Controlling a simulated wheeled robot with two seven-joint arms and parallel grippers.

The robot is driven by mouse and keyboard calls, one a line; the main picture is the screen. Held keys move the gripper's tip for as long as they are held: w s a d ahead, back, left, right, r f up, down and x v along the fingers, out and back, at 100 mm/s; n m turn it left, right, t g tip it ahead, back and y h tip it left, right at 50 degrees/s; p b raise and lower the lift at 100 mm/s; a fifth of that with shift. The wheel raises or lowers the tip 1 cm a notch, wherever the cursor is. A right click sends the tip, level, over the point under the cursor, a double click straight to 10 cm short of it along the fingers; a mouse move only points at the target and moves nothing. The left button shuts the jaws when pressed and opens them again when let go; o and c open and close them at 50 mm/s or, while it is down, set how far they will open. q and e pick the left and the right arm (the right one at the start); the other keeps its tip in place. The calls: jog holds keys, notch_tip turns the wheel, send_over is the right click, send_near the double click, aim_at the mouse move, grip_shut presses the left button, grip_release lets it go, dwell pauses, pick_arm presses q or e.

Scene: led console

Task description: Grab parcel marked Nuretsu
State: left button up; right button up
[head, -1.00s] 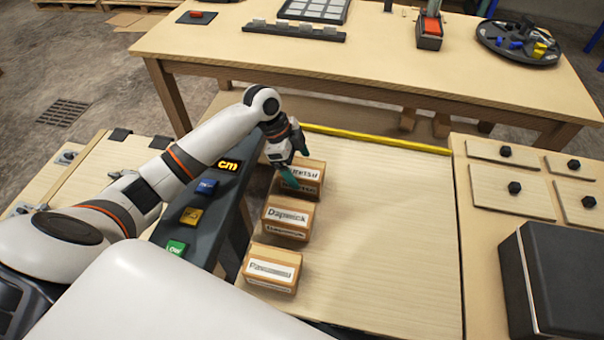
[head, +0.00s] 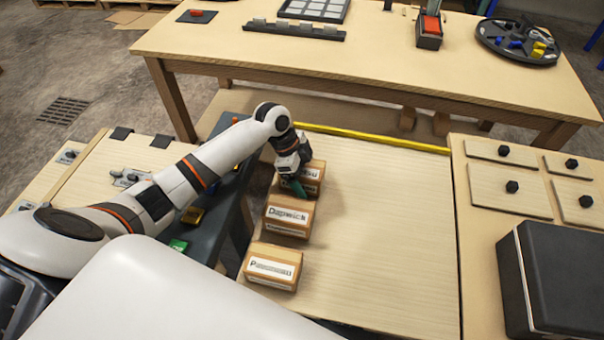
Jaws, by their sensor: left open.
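The parcel marked Nuretsu (head: 315,174) is a small brown box with a white label at the far end of a row of three on the light wooden table. Only the end of its name shows, since my left gripper (head: 297,186) covers its left part. My left gripper is open, its greenish fingers pointing down at the parcel's left front side. Whether the fingers touch the parcel cannot be told. The Dapwick parcel (head: 289,216) stands just nearer, below the fingertips. A third parcel (head: 272,266), its label starting with P, is nearest. My right gripper is not in view.
A dark strip with coloured blocks (head: 192,216) lies left of the parcels, under my left arm. A yellow bar (head: 375,139) edges the table's far side. Knobbed boards (head: 510,190) and a black box (head: 565,275) stand right. The table right of the parcels is clear.

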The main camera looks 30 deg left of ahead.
pick_arm(q)
jog(key=shift+c, duration=0.2)
jog(key=c, duration=1.2)
